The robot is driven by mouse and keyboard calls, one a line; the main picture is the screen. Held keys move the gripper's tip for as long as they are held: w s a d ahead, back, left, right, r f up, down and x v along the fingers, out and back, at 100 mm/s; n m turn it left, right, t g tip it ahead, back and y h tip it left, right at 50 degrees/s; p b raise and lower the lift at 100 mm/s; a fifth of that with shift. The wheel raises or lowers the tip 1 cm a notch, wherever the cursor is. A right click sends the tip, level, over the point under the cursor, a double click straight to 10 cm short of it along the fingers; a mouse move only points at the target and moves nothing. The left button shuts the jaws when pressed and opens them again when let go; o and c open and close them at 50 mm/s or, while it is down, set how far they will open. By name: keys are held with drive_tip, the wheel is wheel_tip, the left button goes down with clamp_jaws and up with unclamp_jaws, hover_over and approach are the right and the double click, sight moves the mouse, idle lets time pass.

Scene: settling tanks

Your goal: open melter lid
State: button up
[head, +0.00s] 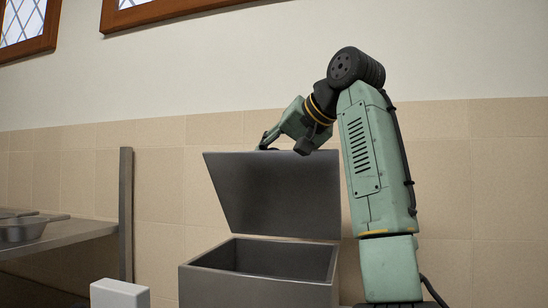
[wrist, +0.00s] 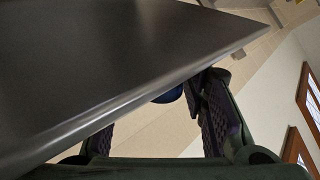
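The melter is a dark grey metal box (head: 258,290) at the lower middle of the head view. Its lid (head: 275,192) stands raised and tilted up at the back, showing the box's opening. My gripper (head: 268,138) is at the lid's upper edge in the head view, its fingertips partly hidden behind that edge. In the wrist view the lid (wrist: 110,65) fills the upper left and covers part of the left finger. The fingers there are spread apart, with nothing seen clamped between them. I cannot tell whether a finger touches the lid.
A metal shelf (head: 60,238) with a pan (head: 25,230) is at the left, beside an upright grey post (head: 126,215). A white box (head: 120,294) stands at the bottom, left of the melter. A tiled wall (head: 480,190) is behind. A blue thing (wrist: 168,95) shows between my fingers.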

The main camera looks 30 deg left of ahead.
sight(287, 171)
drive_tip(key=shift+o, duration=0.9)
drive_tip(key=shift+d+r, duration=0.15)
drive_tip(key=v, duration=0.4)
drive_tip(key=shift+s+d+r, duration=0.1)
drive_tip(key=shift+d, duration=0.05)
drive_tip(key=s+d, duration=0.4)
drive_tip(key=d, duration=0.7)
drive_tip(key=shift+d, duration=0.3)
